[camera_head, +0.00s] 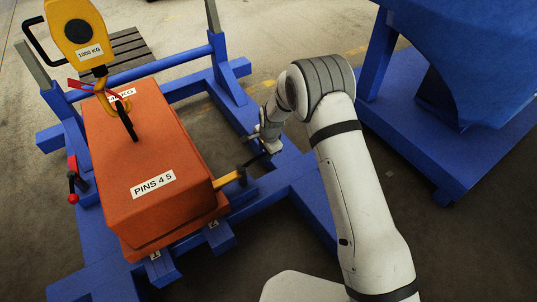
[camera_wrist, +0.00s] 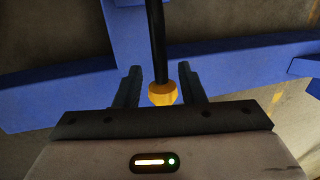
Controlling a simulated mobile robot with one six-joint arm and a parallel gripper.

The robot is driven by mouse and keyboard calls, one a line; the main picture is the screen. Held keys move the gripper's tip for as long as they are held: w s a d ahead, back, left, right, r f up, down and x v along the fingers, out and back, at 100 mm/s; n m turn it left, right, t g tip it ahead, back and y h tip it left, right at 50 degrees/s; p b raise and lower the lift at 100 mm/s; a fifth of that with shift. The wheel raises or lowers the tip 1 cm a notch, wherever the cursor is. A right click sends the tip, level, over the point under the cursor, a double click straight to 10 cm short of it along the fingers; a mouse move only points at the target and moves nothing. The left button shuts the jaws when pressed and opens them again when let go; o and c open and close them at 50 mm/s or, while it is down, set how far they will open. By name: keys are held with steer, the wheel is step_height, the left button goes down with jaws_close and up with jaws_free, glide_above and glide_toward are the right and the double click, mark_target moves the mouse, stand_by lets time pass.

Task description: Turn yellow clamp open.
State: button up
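The yellow clamp (camera_head: 228,180) sits at the lower right side of the orange counterweight block (camera_head: 150,160). A thin black lever runs from it up and right to my gripper (camera_head: 262,153). In the wrist view a black rod (camera_wrist: 157,45) ends in a yellow knob (camera_wrist: 162,94). The knob lies between the two dark fingers of my gripper (camera_wrist: 159,88), with visible gaps beside it, so the fingers are open. In the head view my gripper hides the lever's outer end.
A blue frame (camera_head: 310,178) carries the block. A yellow 1000 KG hoist (camera_head: 72,25) hangs over it by a hook. A large blue structure (camera_head: 480,75) stands right. Concrete floor shows between them.

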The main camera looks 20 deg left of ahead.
steer(key=shift+f, duration=0.2)
jaws_close()
stand_by(0.3)
